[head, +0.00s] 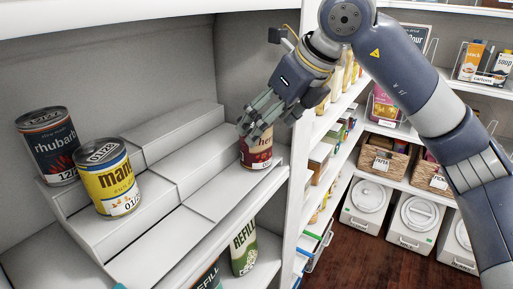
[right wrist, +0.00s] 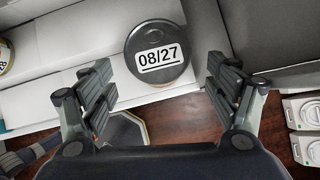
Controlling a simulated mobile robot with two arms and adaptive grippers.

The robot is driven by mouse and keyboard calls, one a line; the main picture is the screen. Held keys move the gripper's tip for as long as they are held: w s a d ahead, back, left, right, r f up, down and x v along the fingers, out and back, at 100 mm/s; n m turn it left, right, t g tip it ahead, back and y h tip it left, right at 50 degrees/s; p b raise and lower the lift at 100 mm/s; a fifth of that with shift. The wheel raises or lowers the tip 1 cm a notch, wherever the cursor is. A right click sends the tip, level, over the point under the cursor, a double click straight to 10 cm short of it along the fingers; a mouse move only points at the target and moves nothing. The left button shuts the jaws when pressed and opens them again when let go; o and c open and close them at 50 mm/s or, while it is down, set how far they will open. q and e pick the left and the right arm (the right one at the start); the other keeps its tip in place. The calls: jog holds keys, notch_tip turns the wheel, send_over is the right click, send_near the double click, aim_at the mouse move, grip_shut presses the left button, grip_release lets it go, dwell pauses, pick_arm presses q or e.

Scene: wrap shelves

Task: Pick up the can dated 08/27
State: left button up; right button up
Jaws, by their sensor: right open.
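The can dated 08/27 (right wrist: 157,74) shows its dark lid with a white date label in the right wrist view. In the head view it is the dark red can (head: 257,158) on the right part of the stepped shelf, its top partly hidden by my gripper. My right gripper (head: 262,117) is over it there. In the right wrist view my right gripper (right wrist: 155,92) is open, with a finger on each side below the lid, apart from the can. A rhubarb can (head: 50,150) and a yellow mango can (head: 110,185) stand at the left. My left gripper is not in view.
The stepped white shelf (head: 180,150) has bare steps between the mango can and the red can. A white upright panel (head: 297,185) stands close right of the red can. REFILL containers (head: 243,250) stand on the shelf below.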

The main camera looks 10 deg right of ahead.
jog(key=shift+w+a+f, duration=0.45)
jog(key=shift+w+f, duration=0.2)
jog(key=shift+f, duration=0.1)
jog(key=b+x, duration=0.2)
jog(key=x, duration=0.1)
jog(key=shift+f, duration=0.45)
jog(key=shift+w+a+f, duration=0.1)
jog(key=shift+w+a, duration=0.05)
jog(key=shift+w, duration=0.15)
jog(key=shift+s, duration=0.25)
jog(key=c, duration=1)
jog(key=shift+w, duration=0.1)
jog(key=c, duration=0.4)
